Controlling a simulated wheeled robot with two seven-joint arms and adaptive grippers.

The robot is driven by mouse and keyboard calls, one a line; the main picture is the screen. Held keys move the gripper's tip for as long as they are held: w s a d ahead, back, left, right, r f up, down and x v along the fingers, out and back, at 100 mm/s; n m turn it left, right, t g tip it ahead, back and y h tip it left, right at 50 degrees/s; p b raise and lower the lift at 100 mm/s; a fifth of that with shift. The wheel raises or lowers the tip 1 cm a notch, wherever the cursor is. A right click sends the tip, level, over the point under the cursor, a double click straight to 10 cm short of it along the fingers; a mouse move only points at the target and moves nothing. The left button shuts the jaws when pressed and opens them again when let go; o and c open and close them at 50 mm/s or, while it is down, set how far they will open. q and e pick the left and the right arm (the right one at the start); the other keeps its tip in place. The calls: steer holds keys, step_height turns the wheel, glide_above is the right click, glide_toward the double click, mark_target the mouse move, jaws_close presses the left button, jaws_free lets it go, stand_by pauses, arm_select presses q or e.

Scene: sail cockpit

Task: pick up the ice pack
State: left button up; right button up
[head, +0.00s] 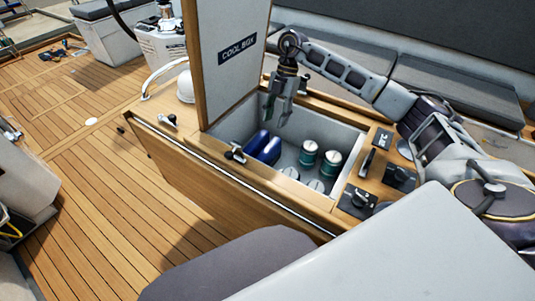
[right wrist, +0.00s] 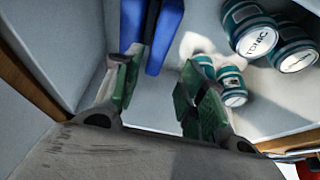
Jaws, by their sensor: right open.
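Blue ice packs stand on edge side by side inside the cool box (head: 345,140); the nearer ice pack (head: 268,151) is beside a second ice pack (head: 256,142). In the right wrist view a bright blue ice pack (right wrist: 166,35) is at the top middle, with a darker blue one (right wrist: 132,22) to its left. My right gripper (head: 275,112) points down over the far left part of the box, above and apart from the packs. Its jaws are open and empty; the green pads (right wrist: 157,85) show below the packs. My left gripper is out of view.
Teal cans (head: 308,153) stand right of the packs in the box, several in all. The raised lid (head: 230,60) stands close left of my gripper. Switches and knobs (head: 356,199) sit on the right rim.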

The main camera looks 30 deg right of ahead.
mark_target(268, 148)
steer(key=shift+f, duration=0.1)
steer(key=shift+x, duration=4.1)
steer(key=shift+f, duration=0.1)
steer(key=shift+x, duration=2.4)
steer(key=shift+s+a+f, duration=0.1)
steer(key=shift+f, duration=0.15)
steer(key=shift+f, duration=0.25)
jaws_close()
